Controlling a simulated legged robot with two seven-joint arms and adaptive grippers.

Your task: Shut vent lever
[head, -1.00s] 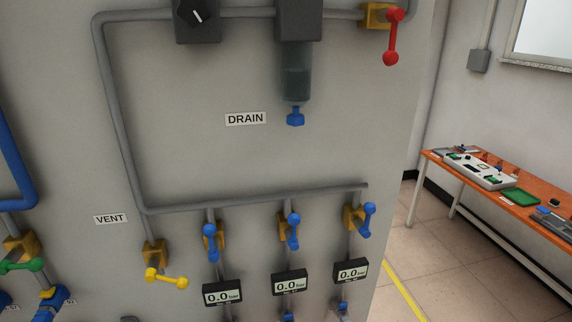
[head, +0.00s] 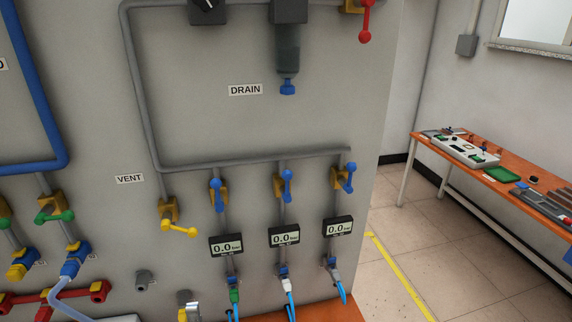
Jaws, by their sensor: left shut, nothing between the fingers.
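The vent lever (head: 180,229) is a yellow handle on a brass valve (head: 168,210), below and right of the VENT label (head: 129,179). The handle points right and slightly down, across the vertical pipe. My right gripper is not in view.
Blue-handled valves (head: 286,186) stand right of the vent lever, above pressure displays (head: 284,235) reading 0.0. A green-handled valve (head: 54,215) and red fittings (head: 98,291) are at left. An orange bench (head: 510,178) stands at far right. The panel around the vent lever is clear.

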